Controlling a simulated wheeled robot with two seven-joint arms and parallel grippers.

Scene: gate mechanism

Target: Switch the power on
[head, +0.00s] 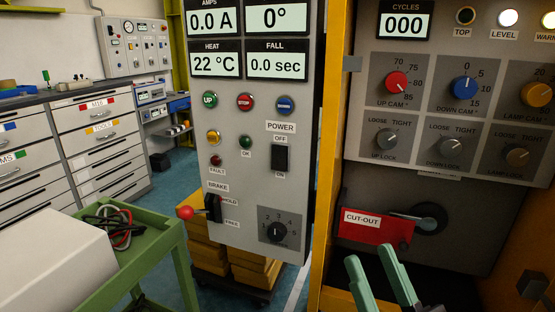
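The power switch (280,158) is a black rocker on the grey control panel (232,180) in the middle of the head view. It has a POWER label above it, OFF at its top and ON at its bottom. I cannot tell which end is pressed in. My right gripper (371,258) shows at the bottom, right of and below the switch, in front of the cam cabinet. Its two pale green fingers are apart with nothing seen between them. It is clear of the switch. My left gripper is not in view.
A rotary dial (277,232) sits below the switch. A yellow post (334,150) stands between panel and cabinet. A red cut-out flag (374,227) is behind my gripper. A green cart (150,240) stands left.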

